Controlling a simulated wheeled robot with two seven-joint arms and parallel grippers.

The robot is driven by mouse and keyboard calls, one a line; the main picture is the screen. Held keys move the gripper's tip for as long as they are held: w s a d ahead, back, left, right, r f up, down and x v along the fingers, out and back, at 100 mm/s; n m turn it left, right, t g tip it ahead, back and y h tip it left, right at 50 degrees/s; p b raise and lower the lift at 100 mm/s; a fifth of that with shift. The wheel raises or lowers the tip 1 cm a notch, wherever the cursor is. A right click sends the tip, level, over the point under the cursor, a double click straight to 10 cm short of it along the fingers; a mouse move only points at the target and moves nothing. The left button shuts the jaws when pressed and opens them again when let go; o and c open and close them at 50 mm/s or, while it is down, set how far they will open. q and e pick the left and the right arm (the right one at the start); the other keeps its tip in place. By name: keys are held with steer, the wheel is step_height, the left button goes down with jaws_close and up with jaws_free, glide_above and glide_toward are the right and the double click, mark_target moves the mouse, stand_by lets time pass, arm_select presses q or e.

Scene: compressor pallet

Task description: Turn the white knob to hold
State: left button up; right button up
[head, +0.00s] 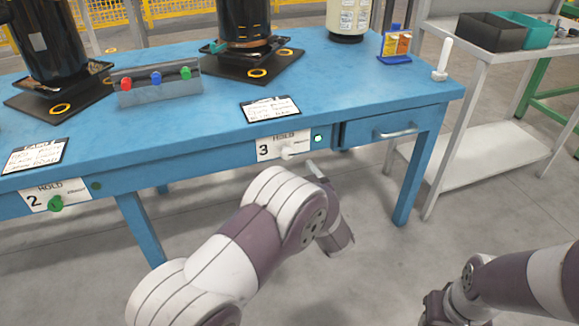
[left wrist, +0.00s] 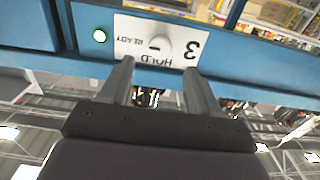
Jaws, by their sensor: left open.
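The white knob (head: 287,153) sits on the white plate (head: 265,150) marked 3 on the front of the blue table. The plate reads HOLD at its top and READY at its right. In the left wrist view the knob (left wrist: 162,47) shows upside down; I cannot tell which word it points to. My left gripper (left wrist: 158,67) is open and empty, its fingers apart just short of the knob, toward the HOLD side in that view. In the head view the left gripper (head: 318,170) is mostly hidden behind its wrist. My right gripper (head: 436,306) is dark and partly visible at lower right.
A lit round indicator (head: 319,139) is right of the plate. A drawer (head: 380,127) with a handle is further right. A green knob (head: 55,204) is on plate 2 at left. A card (head: 270,109) lies on the tabletop above. A shelf cart (head: 490,150) stands at right.

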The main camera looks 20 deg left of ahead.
mark_target(288, 154)
arm_select(q)
steer(key=b+x, duration=0.1)
steer(key=x, duration=0.1)
steer(key=b+x, duration=0.1)
steer(key=x, duration=0.2)
steer(key=shift+w+a+f, duration=0.2)
steer(key=shift+w, duration=0.05)
steer(key=shift+w+a+r, duration=0.15)
steer(key=shift+w+a, duration=0.15)
steer(key=shift+w, duration=0.2)
steer(key=c, duration=1)
arm_select(e)
step_height(288, 154, down, 3)
